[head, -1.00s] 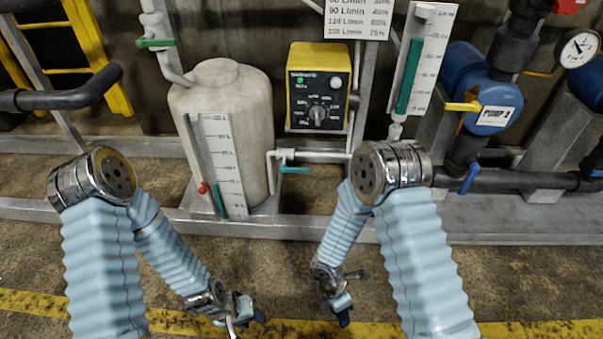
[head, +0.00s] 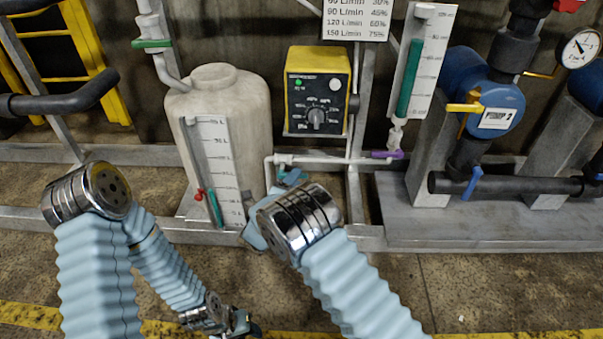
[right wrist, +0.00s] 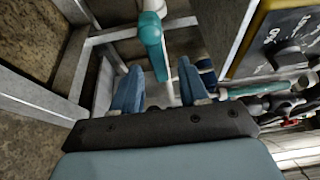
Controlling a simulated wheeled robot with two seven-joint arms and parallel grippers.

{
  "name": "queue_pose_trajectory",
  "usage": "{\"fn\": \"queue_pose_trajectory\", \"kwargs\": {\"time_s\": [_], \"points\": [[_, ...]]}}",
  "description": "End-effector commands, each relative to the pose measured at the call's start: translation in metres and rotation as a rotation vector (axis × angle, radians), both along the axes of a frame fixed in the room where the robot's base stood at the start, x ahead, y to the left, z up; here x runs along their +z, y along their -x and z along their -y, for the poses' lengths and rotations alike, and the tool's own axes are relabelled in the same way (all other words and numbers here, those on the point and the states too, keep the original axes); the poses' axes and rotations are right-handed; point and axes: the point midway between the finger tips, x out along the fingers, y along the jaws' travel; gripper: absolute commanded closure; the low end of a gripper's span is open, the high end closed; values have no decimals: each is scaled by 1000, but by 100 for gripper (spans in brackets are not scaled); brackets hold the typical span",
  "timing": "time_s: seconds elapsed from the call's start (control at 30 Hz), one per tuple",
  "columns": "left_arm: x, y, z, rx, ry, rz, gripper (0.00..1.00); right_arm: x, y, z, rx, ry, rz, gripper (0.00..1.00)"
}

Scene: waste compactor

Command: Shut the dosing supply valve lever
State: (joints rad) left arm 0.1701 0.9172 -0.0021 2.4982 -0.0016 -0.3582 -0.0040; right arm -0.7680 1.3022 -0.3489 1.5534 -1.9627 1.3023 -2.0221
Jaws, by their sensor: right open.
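A teal lever (right wrist: 152,38) on a white valve body shows just beyond my right gripper (right wrist: 160,82) in the right wrist view. The lever lies ahead of the fingers, nearer the left one. In the head view my right gripper (head: 292,180) reaches to the white pipe below the yellow dosing unit (head: 318,90). My right wrist and gripper hide much of the lever there. My left gripper (head: 236,325) is low at the bottom edge, cut off and away from the pipes.
A white tank (head: 235,110) with a level gauge stands left of the dosing unit. A purple lever (head: 386,154) sits on the same white pipe to the right. A grey frame rail (head: 365,238) runs along the front. Pump 2 (head: 495,105) is at right; the floor in front is clear.

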Motion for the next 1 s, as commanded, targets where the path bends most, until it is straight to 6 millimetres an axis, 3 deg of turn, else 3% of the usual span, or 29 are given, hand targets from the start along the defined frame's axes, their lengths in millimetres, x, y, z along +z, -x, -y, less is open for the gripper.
{"fn": "queue_pose_trajectory", "kwargs": {"time_s": [0.1, 0.3, 0.63, 0.9, 1.0], "points": [[-2, 0, 0, 0, 1, -1, 57, -1, -21, 11, -3, -3, 0, 56], [-3, 0, 0, 0, 1, -1, 57, -1, -40, 21, -1, -3, -1, 56], [-3, 0, 0, 0, 1, -1, 57, -1, -44, 23, 0, -1, -2, 56], [-3, 0, 0, 0, 1, -1, 57, -1, -44, 23, 0, -2, -1, 96], [-3, 0, 0, 0, 1, -1, 57, -1, -44, 22, 0, -2, -1, 100]]}}
